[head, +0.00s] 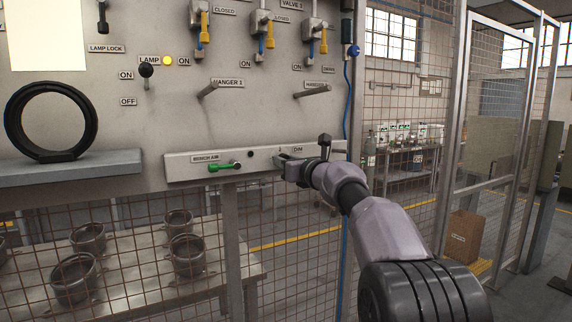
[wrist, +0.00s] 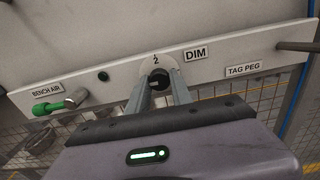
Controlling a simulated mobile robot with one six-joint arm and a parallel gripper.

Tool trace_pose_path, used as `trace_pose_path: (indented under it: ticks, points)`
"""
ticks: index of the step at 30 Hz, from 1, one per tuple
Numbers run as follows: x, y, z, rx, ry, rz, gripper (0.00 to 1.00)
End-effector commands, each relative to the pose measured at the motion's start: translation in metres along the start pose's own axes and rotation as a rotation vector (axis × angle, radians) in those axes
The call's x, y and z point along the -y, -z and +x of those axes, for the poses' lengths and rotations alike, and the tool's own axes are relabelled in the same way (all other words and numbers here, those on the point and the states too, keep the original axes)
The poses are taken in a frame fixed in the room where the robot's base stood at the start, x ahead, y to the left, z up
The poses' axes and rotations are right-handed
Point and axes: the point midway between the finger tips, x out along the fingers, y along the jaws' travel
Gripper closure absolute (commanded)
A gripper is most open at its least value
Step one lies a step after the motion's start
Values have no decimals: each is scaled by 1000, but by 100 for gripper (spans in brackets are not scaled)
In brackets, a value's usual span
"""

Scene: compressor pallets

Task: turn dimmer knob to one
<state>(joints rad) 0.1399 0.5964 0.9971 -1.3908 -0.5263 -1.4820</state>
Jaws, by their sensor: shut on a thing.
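The dimmer knob (wrist: 158,78) is a small dark knob on a pale round dial on the grey strip, left of the DIM label (wrist: 196,54). A "2" mark shows at the top of the dial. My gripper (wrist: 160,88) is shut on the knob, with one finger on each side of it. In the head view my gripper (head: 283,166) reaches the strip from the right and hides the knob. The knob's exact pointing direction is hard to tell.
A green-handled BENCH AIR valve (head: 224,167) is left of the knob, with a small dark green button (wrist: 104,76) between. A TAG PEG label (wrist: 243,69) and a metal peg (wrist: 297,46) are to the right. Hanger pegs (head: 312,91) stick out above.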

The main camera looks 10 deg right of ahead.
Motion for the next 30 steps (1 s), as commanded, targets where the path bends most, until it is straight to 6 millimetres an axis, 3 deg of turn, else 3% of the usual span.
trace_pose_path:
  ticks: [16,17,20,30]
  points:
    - [0,0,0,0,0,-23,100]
    - [0,0,0,0,0,-23,70]
    - [0,0,0,0,0,-22,52]
    - [0,0,-3,1,0,-22,52]
